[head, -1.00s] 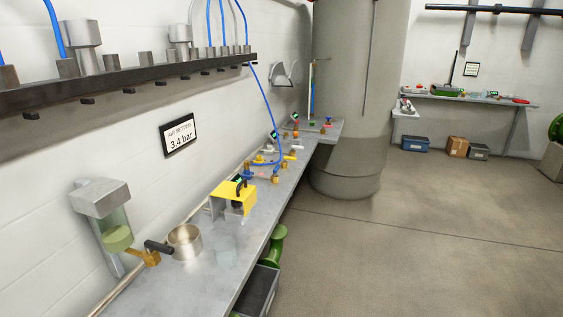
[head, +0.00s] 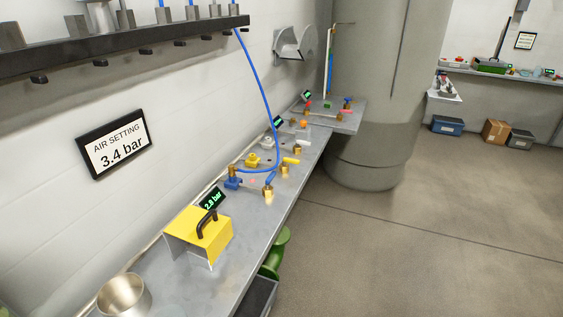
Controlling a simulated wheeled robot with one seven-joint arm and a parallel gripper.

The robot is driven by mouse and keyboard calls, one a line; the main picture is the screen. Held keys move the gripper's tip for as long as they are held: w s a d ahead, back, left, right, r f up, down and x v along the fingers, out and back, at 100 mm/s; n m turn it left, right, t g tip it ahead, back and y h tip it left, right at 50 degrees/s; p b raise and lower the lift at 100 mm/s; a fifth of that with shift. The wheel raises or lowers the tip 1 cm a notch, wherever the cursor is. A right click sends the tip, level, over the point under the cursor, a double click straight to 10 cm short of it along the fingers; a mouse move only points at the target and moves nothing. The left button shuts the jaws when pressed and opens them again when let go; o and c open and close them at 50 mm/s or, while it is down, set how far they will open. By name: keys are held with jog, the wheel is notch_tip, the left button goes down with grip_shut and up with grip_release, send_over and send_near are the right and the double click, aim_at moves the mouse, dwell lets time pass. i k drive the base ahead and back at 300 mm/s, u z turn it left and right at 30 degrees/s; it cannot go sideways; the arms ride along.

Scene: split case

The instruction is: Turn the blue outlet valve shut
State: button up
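A blue part (head: 233,183), which looks like a valve or regulator body, sits on the grey bench (head: 225,270) behind the yellow cover, joined to brass fittings. A smaller blue handle (head: 347,101) shows at the far end of the bench near the column. I cannot tell from this view which is the outlet valve or how its handle is turned. A green-lit display (head: 213,199) beside the nearer blue part reads 2.8 bar. My gripper is not in view.
A yellow cover with a black handle (head: 200,235) and a metal cup (head: 124,296) stand on the near bench. A blue hose (head: 259,90) hangs from the dark rail (head: 120,38). A wall sign (head: 113,145) reads 3.4 bar. Open floor (head: 400,260) lies right of the bench; a column (head: 385,100) stands beyond.

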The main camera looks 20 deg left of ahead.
aim_at(272, 175)
jog(key=u, duration=0.05)
jog(key=i, duration=1.75)
jog(key=z, duration=1.4)
